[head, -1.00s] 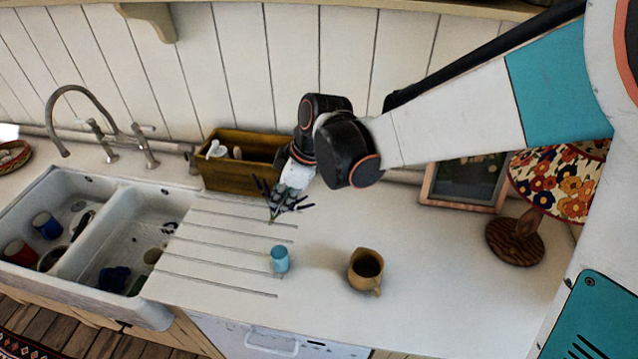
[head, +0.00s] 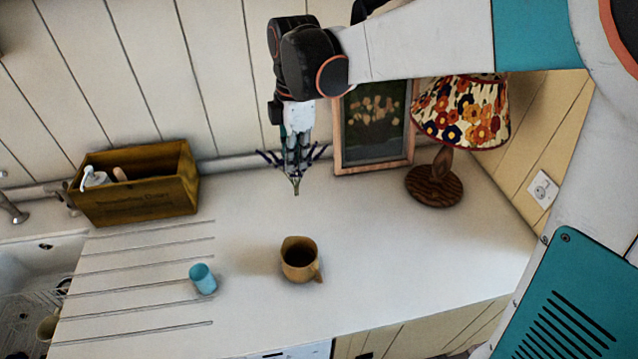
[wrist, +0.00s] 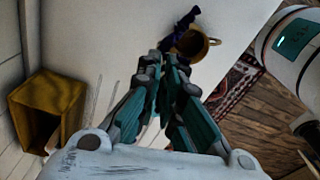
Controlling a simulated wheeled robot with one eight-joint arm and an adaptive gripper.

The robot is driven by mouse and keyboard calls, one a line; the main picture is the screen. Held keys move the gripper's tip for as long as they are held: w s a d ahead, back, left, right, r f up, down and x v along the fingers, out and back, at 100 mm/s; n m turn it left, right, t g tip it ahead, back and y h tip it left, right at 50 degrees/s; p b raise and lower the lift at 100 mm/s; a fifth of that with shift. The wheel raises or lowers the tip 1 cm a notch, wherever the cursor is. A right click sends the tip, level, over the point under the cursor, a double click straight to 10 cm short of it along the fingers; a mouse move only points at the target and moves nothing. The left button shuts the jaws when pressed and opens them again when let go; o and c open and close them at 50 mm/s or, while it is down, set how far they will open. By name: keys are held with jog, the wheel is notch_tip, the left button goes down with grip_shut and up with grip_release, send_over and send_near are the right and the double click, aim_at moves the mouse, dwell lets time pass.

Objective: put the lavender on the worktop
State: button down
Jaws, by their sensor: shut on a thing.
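My gripper (head: 297,160) points down above the back of the white worktop (head: 375,235), and it also shows in the wrist view (wrist: 176,72). It is shut on the lavender (head: 296,181), a small bunch with dark purple heads and green stems. The heads spread out on both sides of the fingers and the stem ends hang lowest. In the wrist view the purple lavender (wrist: 184,28) shows beyond the fingertips. The head view does not clearly show whether the stems touch the worktop; they look a little above it. The gripped part is hidden by the fingers.
A brown jug (head: 299,262) stands in front of the gripper, with a blue cup (head: 202,279) to its left. A wooden box (head: 140,190) is at the back left, a framed picture (head: 372,130) and flowered lamp (head: 460,115) at the back right. Worktop right of the jug is clear.

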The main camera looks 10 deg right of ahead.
notch_tip(320, 180, down, 19)
jog(key=b, duration=0.3)
jog(key=shift+f, duration=0.15)
jog(key=shift+f+b, duration=0.15)
jog(key=shift+b, duration=0.2)
jog(key=c, duration=1.8)
grip_release()
notch_tip(320, 180, up, 12)
jog(key=p, duration=0.3)
jog(key=shift+s+d+r+m+t+h, duration=0.1)
jog(key=shift+s+d+r+m+t, duration=1.3)
jog(key=shift+s+d+m, duration=1.35)
jog(key=shift+s+d+r+m+t+h, duration=0.1)
jog(key=shift+s+d+r+m+t, duration=1.35)
jog(key=shift+s+m, duration=2.15)
jog(key=shift+s+d+r+m+t+h, duration=0.1)
jog(key=shift+s+d+r+m+t, duration=0.75)
jog(key=shift+s+d+r+m, duration=1.65)
